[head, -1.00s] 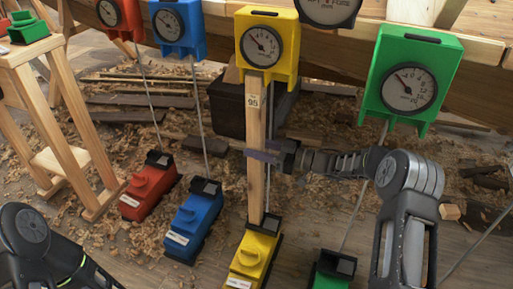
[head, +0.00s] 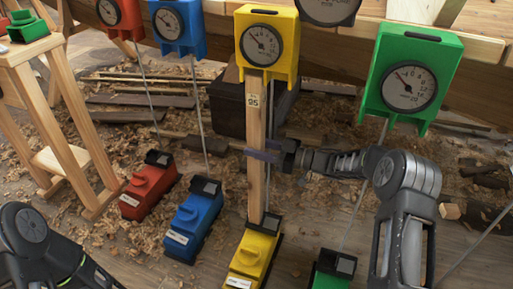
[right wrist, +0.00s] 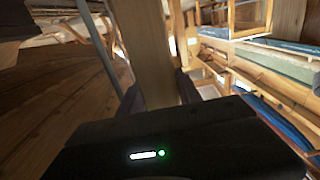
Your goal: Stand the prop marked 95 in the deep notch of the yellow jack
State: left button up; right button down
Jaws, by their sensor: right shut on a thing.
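The prop marked 95 (head: 256,185) is a pale wooden post standing nearly upright. Its top meets the underside of the yellow gauge housing (head: 281,75). Its foot is at the rear of the yellow jack (head: 252,258), by the black block there; I cannot tell which notch it is in or whether it is fully seated. My right gripper (head: 263,155) is shut on the prop around mid-height, reaching in from the right. In the right wrist view the prop (right wrist: 146,50) runs between the fingers. My left arm shows at lower left, but its gripper is out of view.
Red (head: 148,192) and blue (head: 193,226) jacks stand left of the yellow one, and a green jack (head: 331,272) stands right. Thin rods rise from jacks towards gauges. A dark box (head: 228,108) sits behind the prop. A wooden stand (head: 60,125) is at left.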

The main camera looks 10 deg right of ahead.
jog(key=c, duration=0.7)
grip_release()
jog(key=shift+c, duration=0.2)
jog(key=shift+f, duration=0.15)
jog(key=p+v, duration=0.1)
jog(key=v, duration=0.2)
jog(key=p+v, duration=0.1)
jog(key=v, duration=0.2)
jog(key=shift+s+d+r, duration=0.2)
jog(key=shift+d, duration=0.15)
jog(key=shift+s+d+f+p, duration=0.1)
jog(key=shift+s+d+p, duration=0.25)
jog(key=shift+d, duration=0.1)
jog(key=shift+a, duration=0.1)
